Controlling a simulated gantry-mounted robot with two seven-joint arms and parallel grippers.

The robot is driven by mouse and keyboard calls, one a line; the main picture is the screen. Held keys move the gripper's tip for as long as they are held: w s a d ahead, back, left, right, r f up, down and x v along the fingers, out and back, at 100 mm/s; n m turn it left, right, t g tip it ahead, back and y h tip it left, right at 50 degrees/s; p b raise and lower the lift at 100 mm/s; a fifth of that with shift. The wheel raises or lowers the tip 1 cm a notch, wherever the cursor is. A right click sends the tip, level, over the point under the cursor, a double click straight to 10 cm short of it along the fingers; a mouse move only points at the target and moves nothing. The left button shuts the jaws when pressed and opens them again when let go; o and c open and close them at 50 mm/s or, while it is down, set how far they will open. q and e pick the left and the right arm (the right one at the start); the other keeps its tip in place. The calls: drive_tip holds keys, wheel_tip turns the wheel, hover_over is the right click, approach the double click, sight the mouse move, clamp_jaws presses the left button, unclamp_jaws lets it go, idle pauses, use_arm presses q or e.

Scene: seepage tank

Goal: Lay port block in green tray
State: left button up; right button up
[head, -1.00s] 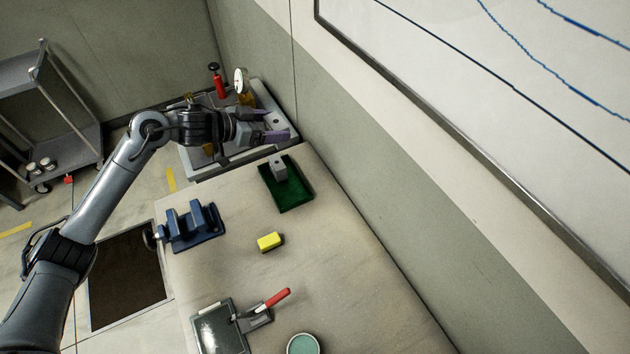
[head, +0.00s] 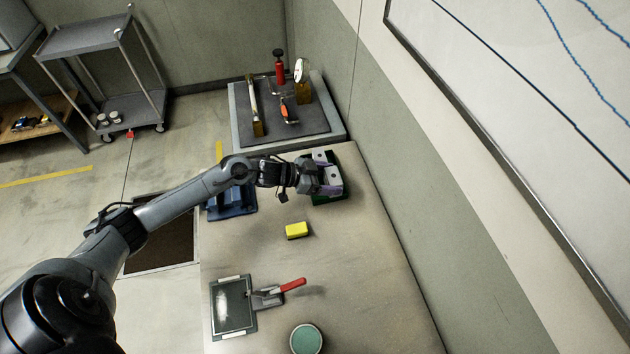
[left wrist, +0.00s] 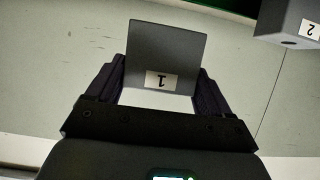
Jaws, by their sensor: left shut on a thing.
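My left gripper (head: 318,180) is shut on a grey block labelled 1, which fills the space between its fingers; the block (left wrist: 165,58) shows best in the left wrist view. In the head view the gripper is over the green tray (head: 328,199), hiding much of it. Another grey block (head: 322,157) sits at the tray's far end. In the left wrist view a block labelled 2 (left wrist: 287,22) shows at the upper right, near a green edge (left wrist: 228,8). I cannot tell whether the held block touches the tray. My right gripper is not in view.
A yellow block (head: 297,230) lies on the bench in front of the tray. A blue fixture (head: 232,202) is partly behind my left arm. A red-handled tool (head: 284,288), a slate-like plate (head: 232,306) and a round green-topped container (head: 306,339) are nearer. A basin with fittings (head: 288,120) stands beyond.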

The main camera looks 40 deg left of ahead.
use_arm(q)
drive_tip(key=a+f, duration=0.1)
drive_tip(key=a, duration=0.1)
drive_tip(key=a+f, duration=0.1)
drive_tip(key=a, duration=0.1)
drive_tip(key=a+f, duration=0.1)
drive_tip(key=a, duration=0.1)
drive_tip(key=shift+w+f, duration=0.1)
drive_tip(key=shift+f, duration=0.2)
drive_tip(key=shift+f+b, duration=0.45)
drive_tip(key=shift+f, duration=1.5)
drive_tip(key=shift+f, duration=0.1)
drive_tip(key=o, duration=1.1)
drive_tip(key=shift+f, duration=0.1)
drive_tip(key=shift+r, duration=0.25)
drive_tip(key=shift+p+v, duration=0.55)
drive_tip(key=shift+v, duration=3.2)
